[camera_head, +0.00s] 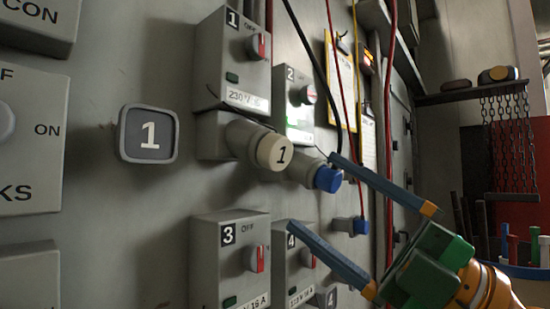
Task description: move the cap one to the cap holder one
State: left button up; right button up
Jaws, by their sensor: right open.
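Cap one (274,152) is a round beige cap marked 1. It sits on the grey angled socket below the switch box marked 1. Cap holder one (148,134) looks to be the grey rounded square plate marked 1 on the panel, left of the cap; nothing is on it. My right gripper (312,192) comes in from the lower right. Its two long blue-grey fingers are spread wide and empty, pointing toward the panel, right of and below cap one and apart from it in the picture. My left gripper is not in view.
A blue cap (328,179) on the socket of box 2 is close to my upper finger. Switch boxes 3 (230,262) and 4 (301,262) stick out below. Black and red cables hang in front of the panel. A shelf with chains (470,97) is at the right.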

aim_at(282, 155)
jog(key=r+t+h, duration=0.1)
jog(key=w+d+m+t+h, duration=0.1)
jog(key=h, duration=0.1)
jog(key=d+r+m+t+h, duration=0.1)
jog(key=shift+w+r+t+h, duration=0.25)
jog(key=shift+r+t+h, duration=0.05)
jog(key=shift+t+h, duration=0.1)
jog(key=p+x, duration=0.5)
jog(key=x, duration=0.3)
jog(key=shift+a+r+p, duration=0.1)
jog(key=shift+p, duration=0.25)
jog(key=shift+w+a, duration=0.3)
jog(key=shift+a, duration=0.05)
jog(key=shift+b, duration=0.35)
dwell(0.4)
